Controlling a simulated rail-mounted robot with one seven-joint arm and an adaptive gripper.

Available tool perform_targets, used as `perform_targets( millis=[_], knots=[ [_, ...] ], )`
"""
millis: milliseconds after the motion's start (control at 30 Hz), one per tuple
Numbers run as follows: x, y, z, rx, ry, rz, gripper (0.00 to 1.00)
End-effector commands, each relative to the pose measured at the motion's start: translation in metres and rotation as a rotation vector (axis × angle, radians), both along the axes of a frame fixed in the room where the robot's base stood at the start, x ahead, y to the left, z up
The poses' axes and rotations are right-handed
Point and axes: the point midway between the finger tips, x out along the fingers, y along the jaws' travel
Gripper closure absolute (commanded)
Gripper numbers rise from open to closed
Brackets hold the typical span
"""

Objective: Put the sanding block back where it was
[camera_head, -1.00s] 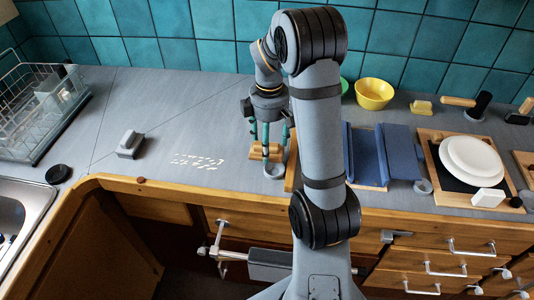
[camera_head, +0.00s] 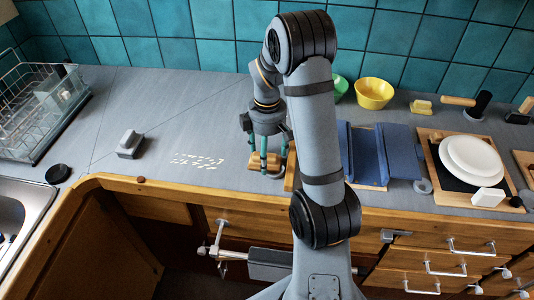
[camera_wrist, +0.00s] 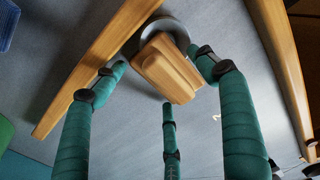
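A wooden block (camera_wrist: 172,68) with a narrower raised grip, which looks like the sanding block, sits between my gripper's fingers in the wrist view. In the wrist view the fingers of my gripper (camera_wrist: 162,85) are spread around the block. Gaps show at the left and lower fingertips; the right one is close to the block, and contact there is unclear. A grey ring (camera_wrist: 180,32) lies partly behind the block.
A grey block (camera_head: 130,144) and a black disc (camera_head: 58,174) lie left on the counter (camera_head: 190,110). A dish rack (camera_head: 40,110) stands far left. A blue folded item (camera_head: 400,155), a yellow bowl (camera_head: 374,93) and a board with white plates (camera_head: 472,160) are right. A wooden strip (camera_wrist: 90,75) runs beside the block.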

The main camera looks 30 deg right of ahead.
Motion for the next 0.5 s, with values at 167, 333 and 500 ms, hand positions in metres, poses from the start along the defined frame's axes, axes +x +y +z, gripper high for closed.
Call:
perform_targets(
  millis=[167,333,500],
  knots=[
    [0.000,0.000,0.000,0.000,0.000,0.000,0.27],
    [0.001,0.000,0.008,0.000,-0.002,0.000,0.27],
    [0.002,0.000,0.036,-0.001,-0.007,-0.001,0.27]
  ],
)
